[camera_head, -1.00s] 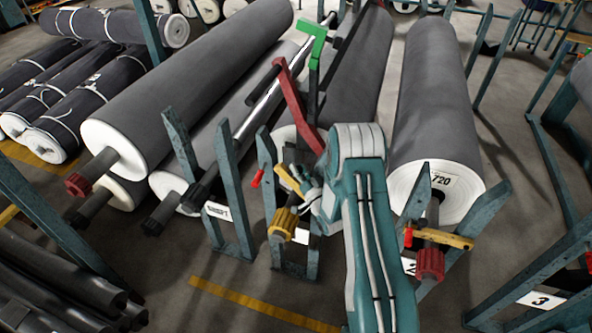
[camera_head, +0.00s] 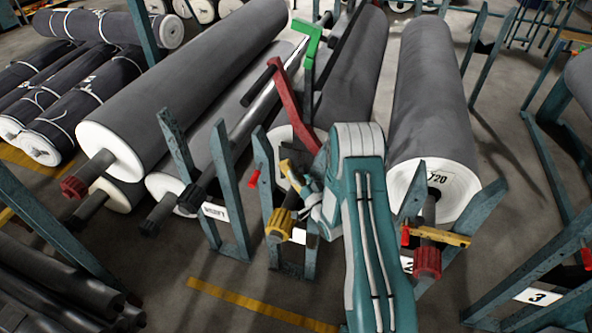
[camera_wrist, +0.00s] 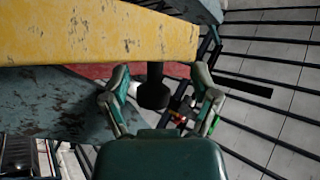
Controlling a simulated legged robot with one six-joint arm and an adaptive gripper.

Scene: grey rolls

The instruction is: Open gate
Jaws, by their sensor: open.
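The gate is a worn yellow bar (camera_head: 290,174) on the middle teal stand, in front of a grey roll. In the wrist view the yellow bar (camera_wrist: 95,32) fills the upper left, close to the camera. A dark knob (camera_wrist: 153,92) on a short stem hangs below its right end. My gripper (camera_wrist: 160,88) is open, with one finger left and one right of the knob in the picture. I cannot tell whether either finger touches it. In the head view my gripper (camera_head: 308,190) is beside the yellow bar, partly hidden by my wrist.
A second yellow bar (camera_head: 437,236) crosses the stand at right, below roll 720 (camera_head: 430,120). A yellow shaft end (camera_head: 281,224) sticks out below the gate. Teal posts (camera_head: 229,185) and a red arm (camera_head: 289,105) stand close by. The floor (camera_head: 215,265) in front is clear.

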